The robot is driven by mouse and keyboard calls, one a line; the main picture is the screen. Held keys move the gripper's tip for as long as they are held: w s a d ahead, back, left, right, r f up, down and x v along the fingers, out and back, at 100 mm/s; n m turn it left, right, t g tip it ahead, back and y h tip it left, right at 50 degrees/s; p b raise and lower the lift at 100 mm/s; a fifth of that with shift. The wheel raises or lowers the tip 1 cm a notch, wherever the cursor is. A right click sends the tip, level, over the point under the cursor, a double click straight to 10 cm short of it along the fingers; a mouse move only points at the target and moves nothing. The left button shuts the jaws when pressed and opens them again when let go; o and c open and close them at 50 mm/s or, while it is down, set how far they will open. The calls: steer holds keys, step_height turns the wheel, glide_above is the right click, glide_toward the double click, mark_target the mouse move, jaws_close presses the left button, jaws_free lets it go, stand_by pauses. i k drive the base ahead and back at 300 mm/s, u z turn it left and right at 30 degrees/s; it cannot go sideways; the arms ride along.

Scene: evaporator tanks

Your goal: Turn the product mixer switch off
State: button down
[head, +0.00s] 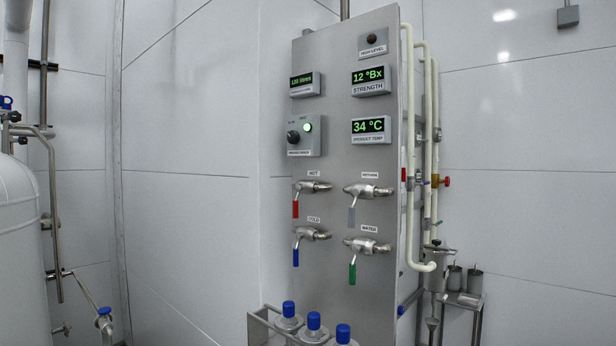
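A grey switch box (304,136) is mounted on the left side of the steel control panel, above the valves. It carries a black rotary knob (293,137) at left and a lit green lamp (307,127) at right. The label (299,153) under the box is too small to read surely, and so are the markings above the knob. The exact direction of the knob's pointer is unclear. My gripper is not in view.
The steel panel (342,200) also has lit displays and valves with red, grey, blue and green handles. Blue-capped containers (314,321) stand in a rack below. Pale pipes (427,150) run along its right side. A white tank (18,250) is at left.

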mark_target(294, 137)
steer(key=u, duration=1)
steer(key=i, duration=0.55)
steer(key=u, duration=0.6)
